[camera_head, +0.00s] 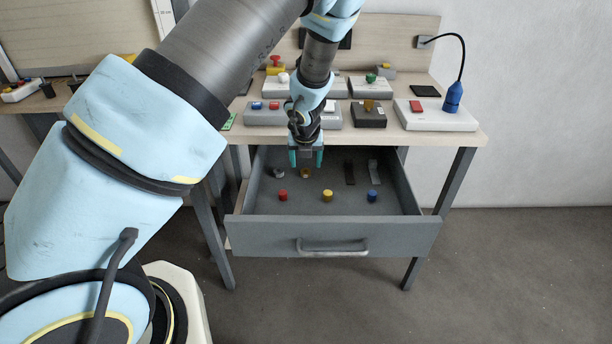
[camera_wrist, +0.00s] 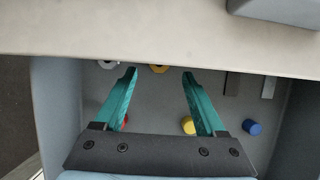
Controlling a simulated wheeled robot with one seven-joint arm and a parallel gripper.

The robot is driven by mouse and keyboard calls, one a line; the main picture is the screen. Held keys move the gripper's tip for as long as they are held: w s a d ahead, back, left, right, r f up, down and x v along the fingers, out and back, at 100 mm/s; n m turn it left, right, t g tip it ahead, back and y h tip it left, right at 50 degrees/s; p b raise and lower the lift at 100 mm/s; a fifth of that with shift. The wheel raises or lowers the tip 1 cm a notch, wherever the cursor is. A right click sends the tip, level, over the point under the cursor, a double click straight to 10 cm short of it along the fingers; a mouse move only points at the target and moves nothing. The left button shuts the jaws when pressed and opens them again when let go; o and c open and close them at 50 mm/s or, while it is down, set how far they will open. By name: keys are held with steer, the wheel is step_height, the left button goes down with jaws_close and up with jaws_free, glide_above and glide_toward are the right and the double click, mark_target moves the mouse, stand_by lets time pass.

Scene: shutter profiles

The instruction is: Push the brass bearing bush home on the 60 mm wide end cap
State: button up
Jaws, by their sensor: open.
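A brass-coloured ring-like piece (camera_head: 305,173) lies in the open drawer; its edge also shows in the wrist view (camera_wrist: 158,69), partly cut off by the table edge. It looks like the bush, but I cannot be sure. My gripper (camera_head: 306,160) is open and empty, pointing down over the drawer, with its teal fingers apart on either side of the line to that ring. On the table, a dark block (camera_head: 369,119) carries a brass-brown piece (camera_head: 368,105). I cannot tell which part is the 60 mm end cap.
The grey drawer (camera_head: 270,238) also holds a silver ring (camera_head: 278,173), red (camera_head: 283,195), yellow (camera_head: 327,195) and blue (camera_head: 372,195) knobs, and two strips. Its walls and the table edge (camera_wrist: 160,60) are close around my gripper. Several button boxes stand on the table (camera_head: 440,140).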

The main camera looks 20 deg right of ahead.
mark_target(306, 173)
steer(key=x, duration=0.4)
steer(key=shift+w+f, duration=0.1)
steer(key=shift+c, duration=0.3)
jaws_close()
